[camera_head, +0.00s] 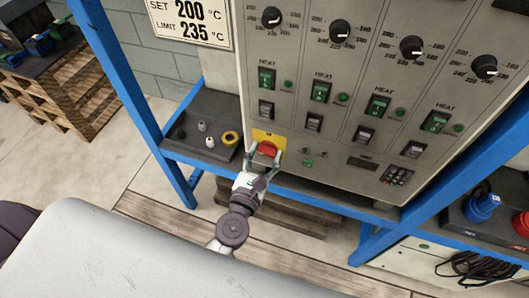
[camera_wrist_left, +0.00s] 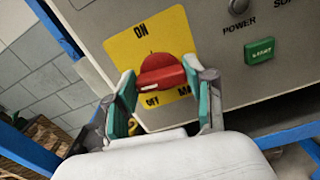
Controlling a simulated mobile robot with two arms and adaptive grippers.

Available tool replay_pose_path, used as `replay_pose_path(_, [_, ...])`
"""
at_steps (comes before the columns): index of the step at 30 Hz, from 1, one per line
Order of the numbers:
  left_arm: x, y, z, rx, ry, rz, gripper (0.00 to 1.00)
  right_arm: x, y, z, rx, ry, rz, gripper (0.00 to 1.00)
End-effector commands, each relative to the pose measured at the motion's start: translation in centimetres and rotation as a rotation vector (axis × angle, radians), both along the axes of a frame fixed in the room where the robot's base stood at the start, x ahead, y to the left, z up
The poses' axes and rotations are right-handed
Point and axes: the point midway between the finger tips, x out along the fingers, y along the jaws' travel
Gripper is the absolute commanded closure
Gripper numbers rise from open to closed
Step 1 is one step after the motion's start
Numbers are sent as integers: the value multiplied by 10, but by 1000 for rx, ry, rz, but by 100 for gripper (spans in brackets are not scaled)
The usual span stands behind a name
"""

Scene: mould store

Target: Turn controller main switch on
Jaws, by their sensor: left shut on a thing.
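The main switch has a red rotary handle (camera_head: 267,148) on a yellow plate (camera_head: 258,134) at the lower left of the grey controller panel (camera_head: 345,90). In the left wrist view the red handle (camera_wrist_left: 161,73) lies roughly crosswise, slightly tilted, under the word ON; OFF shows below it at the left. My left gripper (camera_wrist_left: 165,92) has its teal-padded fingers on either side of the handle, shut on it. Part of the lower lettering is hidden. My right gripper is not in view.
A green START button (camera_wrist_left: 260,51) sits right of the switch. Dials and green HEAT switches (camera_head: 320,91) fill the panel above. A blue frame (camera_head: 125,70) surrounds it. A dark shelf (camera_head: 196,108) at the left holds small knobs and a yellow ring (camera_head: 230,138).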

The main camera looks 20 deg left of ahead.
Motion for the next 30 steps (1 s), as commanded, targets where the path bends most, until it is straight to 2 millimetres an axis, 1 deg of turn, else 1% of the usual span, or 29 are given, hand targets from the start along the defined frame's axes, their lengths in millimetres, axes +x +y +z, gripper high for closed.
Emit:
replay_pose_path(6, [1, 0, 3, 179, -8, 0, 81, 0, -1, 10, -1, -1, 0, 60])
replay_pose_path(30, [1, -3, 2, 939, -34, 1, 81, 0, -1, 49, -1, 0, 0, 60])
